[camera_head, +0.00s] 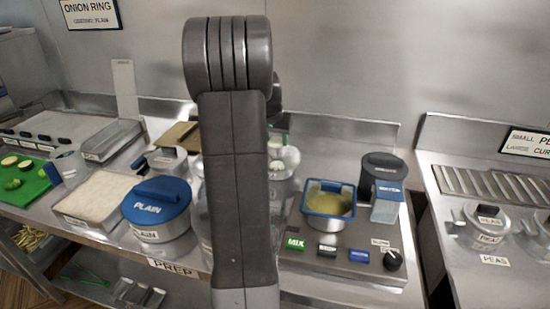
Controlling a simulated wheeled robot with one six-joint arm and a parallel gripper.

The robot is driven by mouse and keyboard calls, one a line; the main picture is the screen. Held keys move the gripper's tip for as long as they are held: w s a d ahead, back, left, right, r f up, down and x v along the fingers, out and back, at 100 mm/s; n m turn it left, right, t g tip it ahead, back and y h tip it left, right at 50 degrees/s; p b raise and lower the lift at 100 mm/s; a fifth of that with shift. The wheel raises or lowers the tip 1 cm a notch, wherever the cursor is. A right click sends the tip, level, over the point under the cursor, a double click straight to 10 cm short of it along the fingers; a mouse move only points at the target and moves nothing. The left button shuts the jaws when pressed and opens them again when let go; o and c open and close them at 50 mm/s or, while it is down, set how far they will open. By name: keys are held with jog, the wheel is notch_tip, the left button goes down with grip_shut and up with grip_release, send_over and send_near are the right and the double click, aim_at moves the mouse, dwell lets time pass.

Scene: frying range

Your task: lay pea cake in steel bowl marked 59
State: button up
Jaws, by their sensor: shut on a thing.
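I cannot make out a pea cake in this view. No steel bowl with a readable 59 shows either. My own arm link stands upright through the middle of the picture and hides part of the prep counter behind it. My gripper does not show; it is behind the arm or outside the frame.
A tub with a blue PLAIN lid (157,204) and a pale tray (97,196) stand left of my arm. A blue-rimmed container (330,202) of yellowish mix stands right, near a dark lidded jug (381,168) and a black knob (393,260). Lidded pots (485,226) stand far right.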

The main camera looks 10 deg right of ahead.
aim_at(277, 163)
notch_tip(277, 163, down, 7)
jog(key=shift+f, duration=0.1)
dwell(0.3)
jog(key=shift+f, duration=0.25)
jog(key=o, duration=0.8)
jog(key=shift+r, duration=0.1)
jog(key=shift+r+p, duration=0.35)
jog(key=shift+r, duration=0.1)
jog(key=b+v, duration=0.1)
jog(key=v, duration=1)
jog(key=shift+s+a+r, duration=0.1)
jog(key=shift+s+r, duration=0.1)
jog(key=shift+r, duration=0.15)
